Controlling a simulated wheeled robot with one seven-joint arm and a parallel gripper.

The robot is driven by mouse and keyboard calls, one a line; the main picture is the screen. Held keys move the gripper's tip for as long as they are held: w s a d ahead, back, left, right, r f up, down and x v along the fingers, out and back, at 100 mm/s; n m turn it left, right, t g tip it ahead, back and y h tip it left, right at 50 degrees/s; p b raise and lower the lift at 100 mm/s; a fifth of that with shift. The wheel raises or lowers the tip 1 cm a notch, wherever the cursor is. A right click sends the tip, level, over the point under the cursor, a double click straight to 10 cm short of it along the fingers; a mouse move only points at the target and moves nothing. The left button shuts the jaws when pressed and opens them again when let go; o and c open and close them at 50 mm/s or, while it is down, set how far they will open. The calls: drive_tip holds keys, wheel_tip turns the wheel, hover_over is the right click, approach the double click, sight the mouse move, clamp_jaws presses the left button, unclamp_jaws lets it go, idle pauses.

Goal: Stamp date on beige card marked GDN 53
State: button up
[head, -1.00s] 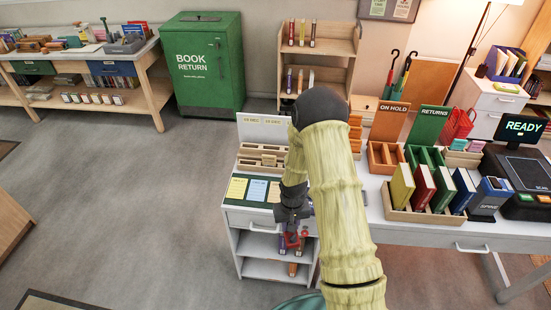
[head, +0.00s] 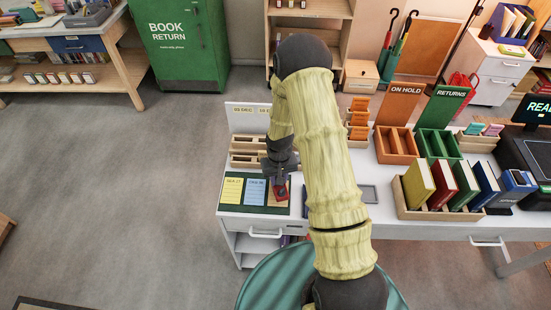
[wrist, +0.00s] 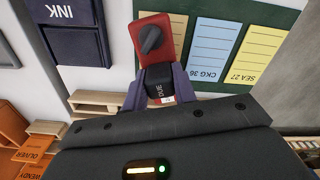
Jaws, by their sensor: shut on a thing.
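My gripper (wrist: 160,84) is shut on a date stamp (wrist: 152,42) with a red body, a dark knob and a black part lettered DUE. In the head view my gripper (head: 279,182) holds the stamp over the right part of the dark green mat (head: 232,202). Right of the blue card in the head view, the stamp covers most of the third card place. Only a beige sliver of a card (wrist: 147,14) shows behind it in the wrist view; its marking is hidden. I cannot tell whether the stamp touches it. A blue card (wrist: 208,52) reads CKG 36.
A yellow card (wrist: 247,55), SEA 27, lies beside the blue one. A dark ink pad (wrist: 72,35) marked INK is on the other side of the stamp. Wooden card racks (head: 246,160) stand behind the mat. A book rack (head: 440,213) stands at right.

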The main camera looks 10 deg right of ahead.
drive_tip(key=shift+w, duration=0.25)
drive_tip(key=shift+r, duration=0.1)
drive_tip(key=shift+n, duration=0.7)
wheel_tip(320, 180, up, 4)
drive_tip(key=p, duration=0.6)
drive_tip(key=shift+s+r, duration=0.1)
drive_tip(key=shift+s, duration=0.05)
drive_tip(key=shift+r+n+p, duration=0.3)
drive_tip(key=shift+r+p, duration=0.1)
drive_tip(key=shift+p, duration=0.5)
drive_tip(key=shift+f, duration=0.1)
drive_tip(key=shift+f, duration=0.1)
drive_tip(key=shift+f+b, duration=2.05)
drive_tip(key=shift+f, duration=0.9)
